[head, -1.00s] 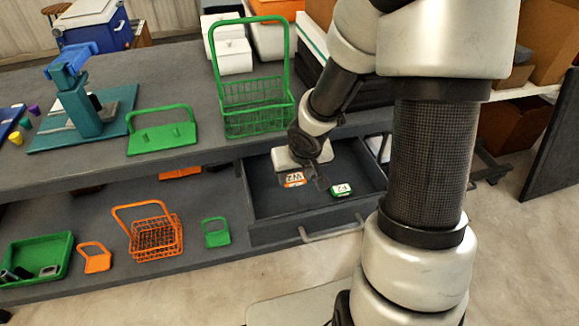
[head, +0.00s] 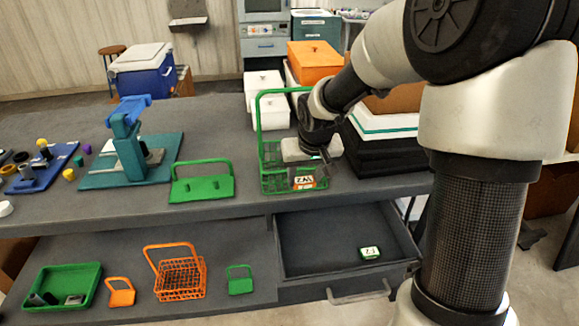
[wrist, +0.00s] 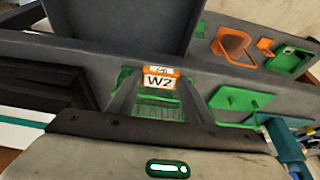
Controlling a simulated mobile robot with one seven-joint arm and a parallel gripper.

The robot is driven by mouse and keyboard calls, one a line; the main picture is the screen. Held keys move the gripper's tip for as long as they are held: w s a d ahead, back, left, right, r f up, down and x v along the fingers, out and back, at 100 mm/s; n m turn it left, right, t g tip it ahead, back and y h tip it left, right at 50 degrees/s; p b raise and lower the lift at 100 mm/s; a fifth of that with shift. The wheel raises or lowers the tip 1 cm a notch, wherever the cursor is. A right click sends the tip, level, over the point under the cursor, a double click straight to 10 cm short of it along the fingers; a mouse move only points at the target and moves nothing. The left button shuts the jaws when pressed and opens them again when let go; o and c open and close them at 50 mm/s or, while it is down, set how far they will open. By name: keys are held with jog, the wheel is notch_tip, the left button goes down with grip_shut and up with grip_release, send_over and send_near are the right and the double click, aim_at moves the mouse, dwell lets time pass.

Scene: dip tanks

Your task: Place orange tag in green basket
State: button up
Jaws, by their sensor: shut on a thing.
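The orange tag (head: 305,182), marked W2, is held in my gripper (head: 310,168), which is shut on it. The tag hangs in front of the green basket (head: 268,184) on the upper bench in the head view. The basket has a tall handle, and my gripper hides part of its right side. In the wrist view the orange tag (wrist: 159,79) shows beyond the gripper body, with the green basket's mesh (wrist: 150,108) below it. I cannot tell whether the tag is over the basket's opening or just in front of it.
The open drawer (head: 335,241) below holds a green tag (head: 370,253). An orange basket (head: 178,277) stands on the lower shelf. A green rack (head: 202,188) stands left of the green basket, and dark stacked slabs (head: 385,150) stand to its right.

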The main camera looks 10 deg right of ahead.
jog(key=w+d+r+p, duration=0.1)
jog(key=w+p, duration=0.8)
jog(key=w, duration=0.4)
jog(key=x, duration=0.4)
jog(key=s+x, duration=0.1)
jog(key=x, duration=0.1)
jog(key=shift+d+f, duration=0.4)
jog(key=shift+f, duration=0.05)
jog(key=shift+f+p, duration=0.4)
jog(key=shift+f, duration=1.55)
jog(key=shift+f, duration=0.1)
jog(key=shift+f+b, duration=0.15)
jog(key=shift+b, duration=0.15)
jog(key=o, duration=1)
